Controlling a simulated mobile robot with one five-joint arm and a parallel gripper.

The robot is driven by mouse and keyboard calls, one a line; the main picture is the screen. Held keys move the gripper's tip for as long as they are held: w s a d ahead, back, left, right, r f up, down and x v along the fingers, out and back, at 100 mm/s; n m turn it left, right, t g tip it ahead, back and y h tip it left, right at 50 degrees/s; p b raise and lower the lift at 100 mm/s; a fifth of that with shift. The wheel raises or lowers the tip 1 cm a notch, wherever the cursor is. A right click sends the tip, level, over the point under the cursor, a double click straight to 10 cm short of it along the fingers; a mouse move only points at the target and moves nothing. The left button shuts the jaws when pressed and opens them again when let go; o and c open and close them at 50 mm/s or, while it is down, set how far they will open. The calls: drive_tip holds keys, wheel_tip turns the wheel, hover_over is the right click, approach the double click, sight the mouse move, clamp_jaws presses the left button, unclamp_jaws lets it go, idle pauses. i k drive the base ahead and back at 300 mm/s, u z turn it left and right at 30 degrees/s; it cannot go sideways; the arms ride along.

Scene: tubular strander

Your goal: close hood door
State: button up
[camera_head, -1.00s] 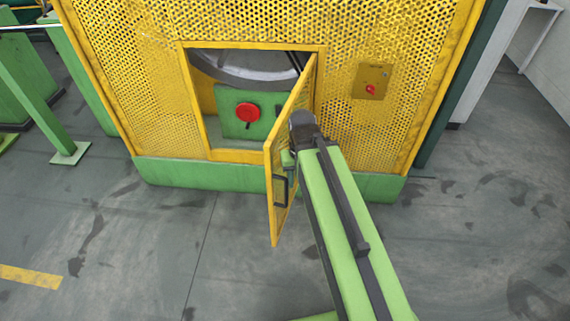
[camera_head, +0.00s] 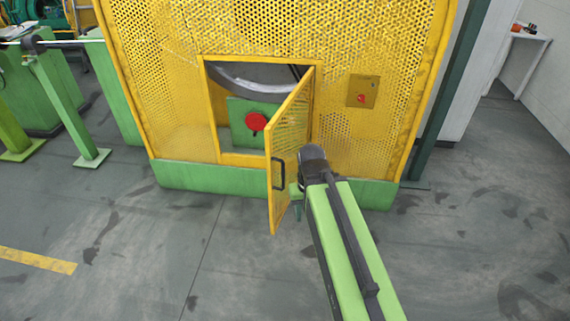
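The hood door (camera_head: 289,150) is a yellow perforated panel, hinged on the right side of the opening in the yellow hood (camera_head: 270,30). It stands open, swung out towards me. A dark handle (camera_head: 278,173) is on its outer face near the free edge. My green arm reaches in from the bottom right, and its dark end joint is just right of the door. My gripper is mostly hidden behind the arm and the door, so its fingers do not show clearly. I cannot tell whether it touches the door.
Inside the opening are a red round knob (camera_head: 256,121) on a green plate and a grey curved part (camera_head: 245,80). A yellow switch box (camera_head: 362,91) is right of the opening. Green posts (camera_head: 65,105) stand at the left. The grey floor (camera_head: 130,250) in front is clear.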

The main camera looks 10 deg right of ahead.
sight(269, 130)
drive_tip(key=z, duration=0.15)
drive_tip(key=i, duration=0.9)
drive_tip(key=z, duration=0.05)
drive_tip(key=k, duration=0.5)
drive_tip(key=u, duration=1.35)
drive_tip(key=k, duration=0.9)
drive_tip(key=u, duration=0.15)
drive_tip(key=i, duration=1)
drive_tip(key=u, duration=0.05)
